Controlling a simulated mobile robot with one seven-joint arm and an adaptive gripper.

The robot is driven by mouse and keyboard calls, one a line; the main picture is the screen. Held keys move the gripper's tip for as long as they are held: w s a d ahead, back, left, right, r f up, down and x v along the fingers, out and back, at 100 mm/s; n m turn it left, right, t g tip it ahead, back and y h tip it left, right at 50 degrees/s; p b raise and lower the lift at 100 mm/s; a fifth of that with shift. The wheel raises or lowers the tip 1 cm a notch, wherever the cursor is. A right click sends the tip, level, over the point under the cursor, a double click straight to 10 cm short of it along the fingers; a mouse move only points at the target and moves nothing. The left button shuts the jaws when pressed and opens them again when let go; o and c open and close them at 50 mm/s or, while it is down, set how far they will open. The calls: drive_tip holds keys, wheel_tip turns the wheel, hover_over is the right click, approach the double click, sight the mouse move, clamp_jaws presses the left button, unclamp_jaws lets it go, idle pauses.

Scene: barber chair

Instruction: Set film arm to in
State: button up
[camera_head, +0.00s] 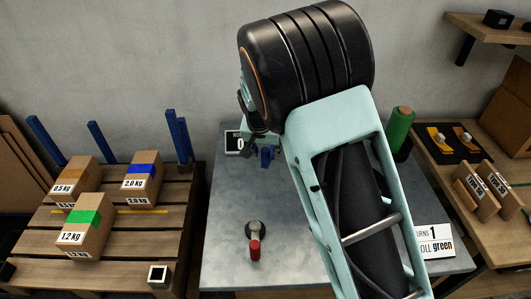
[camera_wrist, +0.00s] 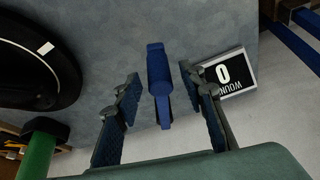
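My gripper (camera_wrist: 160,78) is open in the wrist view, its two pads apart. A blue upright handle (camera_wrist: 158,72) stands between the pads, with a gap on each side. I take it for the film arm's handle, but the arm itself is not clear. The blue handle also shows in the head view (camera_head: 266,157), just below my gripper at the back left of the grey table. A green film roll (camera_head: 400,127) stands at the table's back right. My arm hides much of the table's middle in the head view.
A red-knobbed lever (camera_head: 254,248) is on the grey table (camera_head: 225,215). A counter card (camera_wrist: 222,73) reading 0 stands near the handle. A black round disc (camera_wrist: 35,65) is left in the wrist view. Boxes on a pallet (camera_head: 150,245) stand left; a sign (camera_head: 434,241) stands right.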

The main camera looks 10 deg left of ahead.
drive_tip(key=shift+w+f, duration=0.25)
drive_tip(key=shift+f, duration=0.3)
clamp_jaws()
